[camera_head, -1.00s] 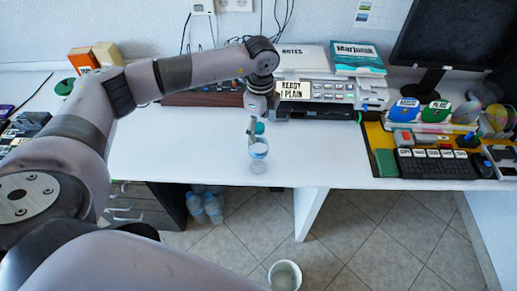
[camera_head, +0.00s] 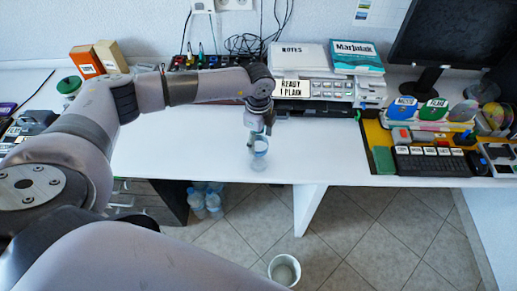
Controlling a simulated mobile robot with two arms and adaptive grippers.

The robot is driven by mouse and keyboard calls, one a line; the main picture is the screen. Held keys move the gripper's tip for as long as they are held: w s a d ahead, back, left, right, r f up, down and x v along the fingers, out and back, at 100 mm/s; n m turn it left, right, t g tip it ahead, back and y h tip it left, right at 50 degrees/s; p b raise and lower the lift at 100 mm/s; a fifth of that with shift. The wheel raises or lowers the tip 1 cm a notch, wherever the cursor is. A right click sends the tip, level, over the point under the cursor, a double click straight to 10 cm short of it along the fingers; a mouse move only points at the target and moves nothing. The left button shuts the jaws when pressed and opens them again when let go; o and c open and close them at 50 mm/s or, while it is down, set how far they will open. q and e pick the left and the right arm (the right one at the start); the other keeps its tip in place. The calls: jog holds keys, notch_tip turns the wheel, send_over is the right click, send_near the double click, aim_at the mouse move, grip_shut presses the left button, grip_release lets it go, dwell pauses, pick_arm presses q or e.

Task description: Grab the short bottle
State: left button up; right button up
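A short clear bottle (camera_head: 259,160) with a blue band stands upright on the white table, close to its front edge. My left gripper (camera_head: 260,138) comes down from above at the top of this bottle. Its fingers overlap the bottle's upper part and hide the teal cap. The view is too small to tell whether the fingers press on the bottle or stand apart around it. My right gripper is not in view.
Several clear bottles (camera_head: 205,201) stand on the floor under the table. A white bin (camera_head: 285,271) is on the floor in front. Behind the gripper is a grey device with labels (camera_head: 315,88). A keyboard (camera_head: 431,163) lies at right. The table left of the bottle is clear.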

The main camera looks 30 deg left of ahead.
pick_arm(q)
jog(key=c, duration=0.6)
jog(key=shift+r, duration=0.15)
